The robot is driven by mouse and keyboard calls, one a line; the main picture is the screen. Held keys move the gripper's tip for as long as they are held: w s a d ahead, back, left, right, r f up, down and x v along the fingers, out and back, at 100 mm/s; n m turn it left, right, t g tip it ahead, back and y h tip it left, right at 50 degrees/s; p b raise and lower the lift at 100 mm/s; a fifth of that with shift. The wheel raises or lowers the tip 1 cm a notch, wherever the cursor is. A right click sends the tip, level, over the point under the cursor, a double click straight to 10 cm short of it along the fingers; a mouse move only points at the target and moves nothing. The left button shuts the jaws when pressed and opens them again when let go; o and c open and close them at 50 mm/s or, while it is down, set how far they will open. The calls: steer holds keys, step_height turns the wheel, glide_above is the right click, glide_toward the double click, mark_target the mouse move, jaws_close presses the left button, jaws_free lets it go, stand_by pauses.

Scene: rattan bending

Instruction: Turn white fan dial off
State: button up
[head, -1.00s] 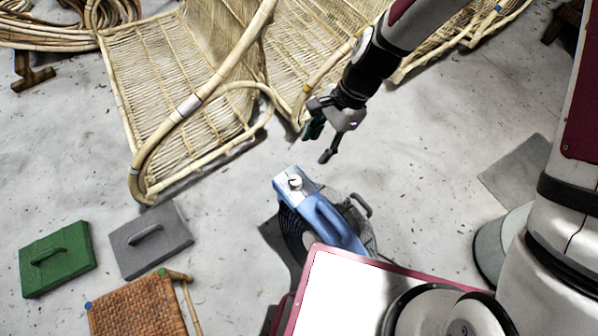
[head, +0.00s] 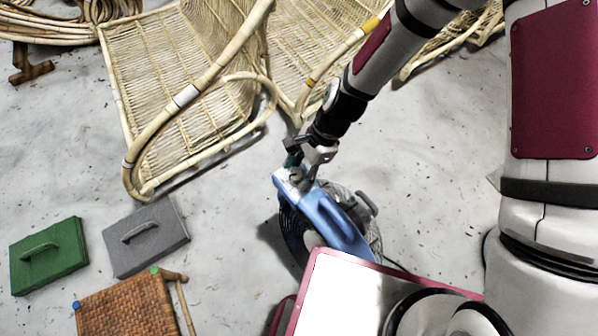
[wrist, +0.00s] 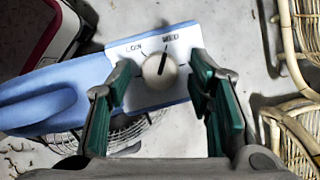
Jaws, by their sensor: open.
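The fan (head: 335,222) has a blue body with a round wire cage and stands on the floor in the head view. Its white panel (wrist: 187,38) fills the middle of the wrist view, with LOW and MED printed on it. The round cream dial (wrist: 157,76) has a dark pointer line tilted slightly right of vertical, towards MED. My gripper (wrist: 162,82) is open, with one green-padded finger on each side of the dial. I cannot tell whether either finger touches it. In the head view my gripper (head: 304,166) is at the fan's upper end and partly hides the panel.
Rattan chair frames (head: 180,90) stand behind and to the left. A green case (head: 48,255), a grey case (head: 146,236) and a woven piece (head: 130,308) lie at lower left. A red-edged white surface (head: 345,295) is just below the fan. Open floor lies left of the fan.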

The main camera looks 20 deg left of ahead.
steer(key=shift+f, duration=0.15)
steer(key=shift+c, duration=0.2)
jaws_close()
